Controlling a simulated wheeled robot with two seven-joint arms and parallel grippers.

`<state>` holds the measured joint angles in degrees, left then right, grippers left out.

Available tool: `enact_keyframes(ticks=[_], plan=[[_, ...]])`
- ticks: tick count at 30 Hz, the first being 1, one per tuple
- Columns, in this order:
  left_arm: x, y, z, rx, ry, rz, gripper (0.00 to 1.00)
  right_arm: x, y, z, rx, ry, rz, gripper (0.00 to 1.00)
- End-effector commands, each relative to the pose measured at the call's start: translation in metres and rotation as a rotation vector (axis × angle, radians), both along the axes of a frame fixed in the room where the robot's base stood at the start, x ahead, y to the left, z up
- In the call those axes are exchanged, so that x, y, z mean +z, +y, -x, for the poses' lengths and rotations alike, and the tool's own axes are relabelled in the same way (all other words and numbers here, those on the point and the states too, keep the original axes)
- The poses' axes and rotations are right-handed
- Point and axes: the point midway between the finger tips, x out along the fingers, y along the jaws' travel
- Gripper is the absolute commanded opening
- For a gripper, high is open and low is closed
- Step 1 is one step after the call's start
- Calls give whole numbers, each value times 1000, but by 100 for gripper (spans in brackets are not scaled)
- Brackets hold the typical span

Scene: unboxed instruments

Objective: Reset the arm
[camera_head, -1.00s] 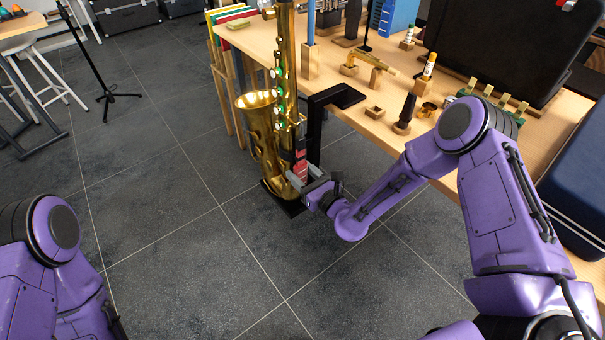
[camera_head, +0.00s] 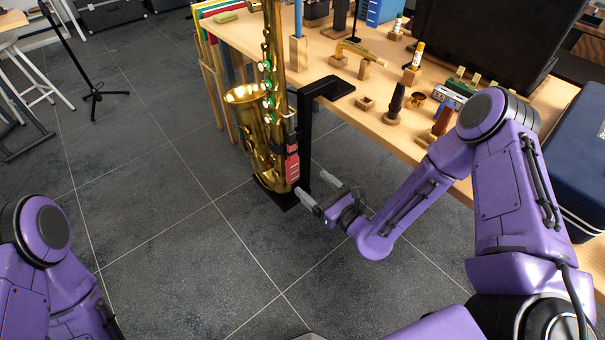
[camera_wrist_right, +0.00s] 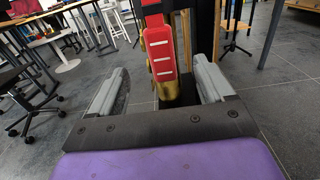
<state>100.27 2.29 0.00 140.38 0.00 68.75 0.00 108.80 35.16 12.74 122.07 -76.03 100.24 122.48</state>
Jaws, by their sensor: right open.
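My right gripper (camera_head: 320,189) is open and empty, just right of the lower part of a brass saxophone (camera_head: 248,125). A red piece (camera_head: 292,166) with pale marks is on the saxophone's right side, close to the gripper but apart from it in the head view. In the right wrist view the red piece (camera_wrist_right: 160,50) shows beyond and between the two grey fingers (camera_wrist_right: 155,88). My left arm shows at the lower left of the head view, but its gripper is out of view.
The saxophone stands upright on a black stand base (camera_head: 285,201) beside a wooden table (camera_head: 335,69). The table holds small parts, a black case (camera_head: 470,40) and a blue case (camera_head: 578,160). A black tripod stand (camera_head: 95,93) is at left. The middle floor is clear.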

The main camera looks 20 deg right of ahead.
Motion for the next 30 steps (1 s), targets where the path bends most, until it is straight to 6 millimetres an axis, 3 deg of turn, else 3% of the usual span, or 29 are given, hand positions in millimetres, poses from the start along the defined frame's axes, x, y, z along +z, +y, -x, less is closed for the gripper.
enact_keyframes(ticks=[4, 11, 14, 17, 20, 22, 27, 30], plan=[[0, 0, 0, 0, 0, 0, 43, 0, -4, 12, -1, 0, -1, 80], [0, 0, 0, 0, 0, 0, 43, 0, -5, 14, 0, -3, 6, 80], [0, 0, 0, 0, 0, 0, 43, -1, -4, 14, 6, -33, 101, 80], [0, 0, 0, 0, 0, 0, 43, -12, -7, 15, -6, -60, 367, 80], [0, 0, 0, 0, 0, 0, 43, -40, -16, 26, 5, -21, 761, 80], [0, 0, 0, 0, 0, 0, 43, -67, -20, 44, 80, 33, 1064, 80], [0, 0, 0, 0, 0, 0, 43, -132, -36, 116, 476, 170, 1711, 80], [0, 0, 0, 0, 0, 0, 43, -157, -52, 166, 784, 227, 1973, 80]])
